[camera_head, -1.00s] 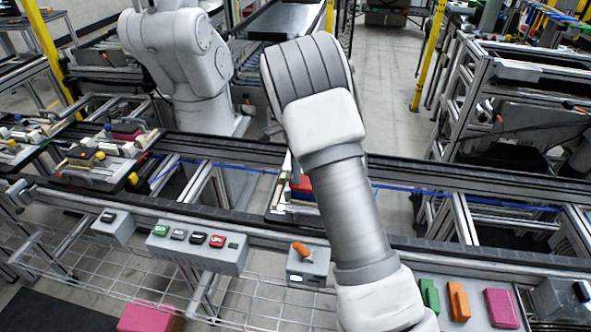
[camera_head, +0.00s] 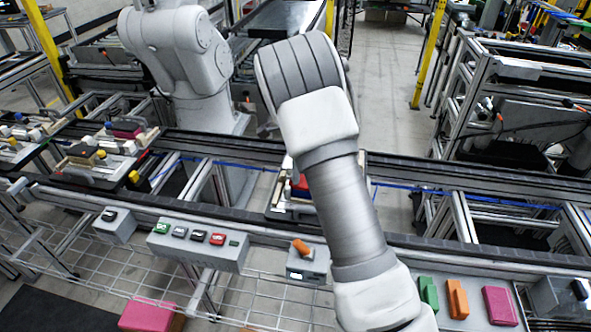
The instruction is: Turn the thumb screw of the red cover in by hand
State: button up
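A small part of a red cover (camera_head: 300,184) shows on a fixture pallet (camera_head: 275,210) on the conveyor, just left of my forearm. My arm hides most of this pallet. The thumb screw cannot be made out. My gripper is not visible; my arm stands across the middle of the view and covers the area behind it.
Other pallets with fixtures (camera_head: 92,172) sit on the conveyor (camera_head: 230,148) at the left. A button box (camera_head: 197,248) and a box with an orange lever (camera_head: 300,247) line the front rail. Green, orange (camera_head: 457,299) and pink blocks lie at the front right.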

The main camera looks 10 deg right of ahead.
jog(key=shift+o, duration=1.2)
jog(key=shift+r, duration=0.1)
notch_tip(320, 180, up, 17)
jog(key=shift+r, duration=0.1)
